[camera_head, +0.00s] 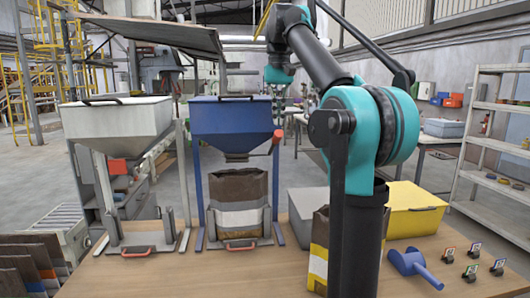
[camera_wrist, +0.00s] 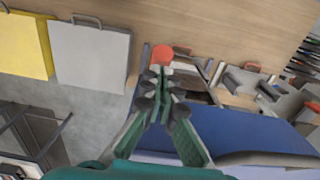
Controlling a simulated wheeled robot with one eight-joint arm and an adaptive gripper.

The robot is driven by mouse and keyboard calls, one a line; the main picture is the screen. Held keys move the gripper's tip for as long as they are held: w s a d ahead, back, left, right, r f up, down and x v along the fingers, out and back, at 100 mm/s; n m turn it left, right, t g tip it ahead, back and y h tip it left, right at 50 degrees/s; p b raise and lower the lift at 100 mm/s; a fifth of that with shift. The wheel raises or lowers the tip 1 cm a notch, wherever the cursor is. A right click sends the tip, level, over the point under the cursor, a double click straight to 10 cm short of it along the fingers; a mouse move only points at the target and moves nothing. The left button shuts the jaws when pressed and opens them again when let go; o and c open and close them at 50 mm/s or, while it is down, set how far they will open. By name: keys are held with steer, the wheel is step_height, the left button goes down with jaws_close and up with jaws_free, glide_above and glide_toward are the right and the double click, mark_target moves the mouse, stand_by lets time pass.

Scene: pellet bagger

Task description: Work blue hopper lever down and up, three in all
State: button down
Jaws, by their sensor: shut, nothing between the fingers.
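The blue hopper (camera_head: 232,118) stands in the middle of the bench in the head view; its blue body also fills the lower right of the wrist view (camera_wrist: 240,135). A red lever knob (camera_head: 277,136) is at the hopper's right side, and it shows just beyond my fingertips in the wrist view (camera_wrist: 163,53). My gripper (camera_wrist: 161,73) is shut and empty, close to the knob. In the head view, it hangs above the knob; whether it touches the knob cannot be told. The lever's arm is mostly hidden.
A white hopper (camera_head: 118,122) stands to the left. An open brown bag (camera_head: 238,188) sits under the blue hopper. A grey box (camera_head: 304,209), a yellow box (camera_head: 413,207), another bag (camera_head: 319,252) and a blue scoop (camera_head: 411,265) are on the right of the bench.

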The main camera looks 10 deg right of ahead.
steer(key=shift+f, duration=0.1)
stand_by(3.3)
stand_by(0.4)
step_height(320, 180, down, 20)
steer(key=s, duration=0.2)
steer(key=r, duration=0.6)
steer(key=w+r, duration=0.1)
steer(key=r, duration=0.6)
steer(key=w+r, duration=0.1)
steer(key=r, duration=0.6)
steer(key=shift+r, duration=0.25)
steer(key=shift+f, duration=0.1)
stand_by(0.3)
